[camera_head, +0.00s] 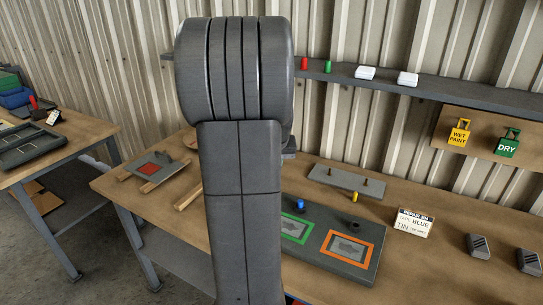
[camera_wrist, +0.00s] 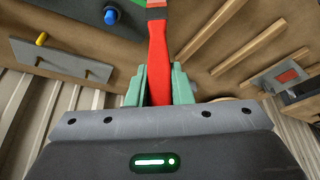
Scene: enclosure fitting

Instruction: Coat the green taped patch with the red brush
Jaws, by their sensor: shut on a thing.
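The green taped patch (camera_head: 295,229) lies on a dark grey panel (camera_head: 350,272) on the main bench. It is partly hidden behind my arm. An orange taped patch (camera_head: 352,246) is beside it on the same panel. In the wrist view my gripper (camera_wrist: 159,76) has its green fingers shut on the handle of the red brush (camera_wrist: 157,52). The brush's metal collar shows at the top edge, and its bristles are out of frame. In the head view my arm hides the gripper and the brush.
A blue knob (camera_wrist: 111,15) stands on the panel. A grey plate with pegs (camera_head: 345,183) lies behind, near a repair card (camera_head: 413,223) reading BLUE. A wall board holds yellow WET PAINT (camera_head: 459,133) and green DRY (camera_head: 507,145) tags. Wooden strips and a red-patched plate (camera_head: 148,168) are at left.

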